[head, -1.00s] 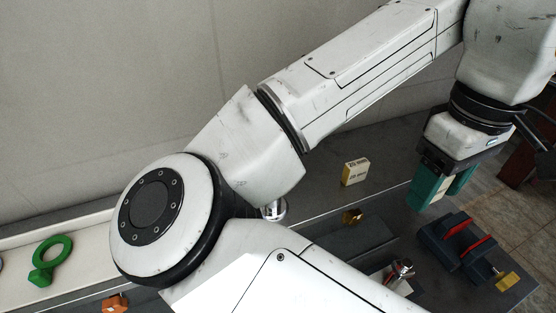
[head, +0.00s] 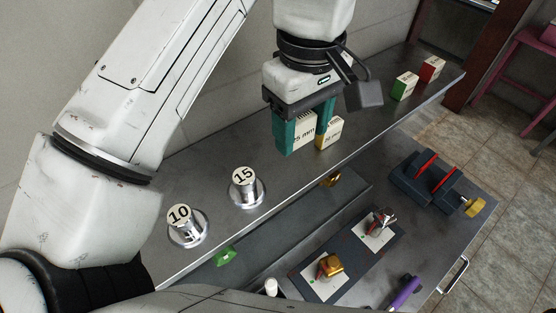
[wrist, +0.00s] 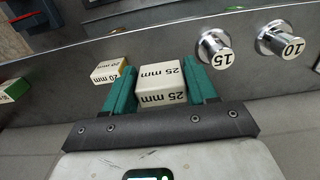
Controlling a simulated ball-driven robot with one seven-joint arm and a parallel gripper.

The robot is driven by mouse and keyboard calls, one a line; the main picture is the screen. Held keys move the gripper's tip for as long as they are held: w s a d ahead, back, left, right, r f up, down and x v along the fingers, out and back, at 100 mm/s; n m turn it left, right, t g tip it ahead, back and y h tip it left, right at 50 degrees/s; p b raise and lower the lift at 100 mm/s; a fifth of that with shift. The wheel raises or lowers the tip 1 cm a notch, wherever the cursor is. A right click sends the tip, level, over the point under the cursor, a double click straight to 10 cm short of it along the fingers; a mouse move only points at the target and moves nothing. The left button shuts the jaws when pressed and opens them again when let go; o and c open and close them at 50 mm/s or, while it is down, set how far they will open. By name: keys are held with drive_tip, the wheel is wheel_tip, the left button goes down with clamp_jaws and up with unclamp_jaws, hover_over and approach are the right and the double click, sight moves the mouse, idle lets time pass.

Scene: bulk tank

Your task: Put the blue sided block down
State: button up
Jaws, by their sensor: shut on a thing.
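My gripper (head: 303,125) is shut on a cream block marked "25 mm" (head: 306,133), the one taken for the blue sided block. Its blue side does not show. In the wrist view the block (wrist: 161,83) sits between the two teal fingers (wrist: 162,92). It is over the long grey ledge (head: 215,165), beside a yellow-sided block marked "20 mm" (head: 329,133), which also shows in the wrist view (wrist: 110,70). I cannot tell whether the held block touches the ledge.
Metal knobs marked "15" (head: 246,187) and "10" (head: 187,227) stand on the ledge to the left. Green-sided (head: 404,86) and red-sided (head: 431,69) blocks stand to the right. A dark vise-like fixture (head: 425,180) with red strips is on the lower bench.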

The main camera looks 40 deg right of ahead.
sight(278, 176)
drive_tip(key=f+b, duration=0.1)
drive_tip(key=a+f+b, duration=0.1)
drive_tip(key=shift+w+a+f, duration=0.15)
drive_tip(key=shift+w+f, duration=0.25)
drive_tip(key=shift+w+a+f+b, duration=0.2)
drive_tip(key=shift+a+f+b, duration=0.1)
drive_tip(key=shift+a+b, duration=0.2)
drive_tip(key=shift+w+a+f+b, duration=0.1)
drive_tip(key=shift+a+f+b, duration=0.1)
drive_tip(key=shift+f+b, duration=0.35)
wheel_tip(278, 176, down, 3)
drive_tip(key=b, duration=0.3)
drive_tip(key=shift+a, duration=0.1)
drive_tip(key=shift+r, duration=0.15)
drive_tip(key=o, duration=0.8)
drive_tip(key=shift+c, duration=0.2)
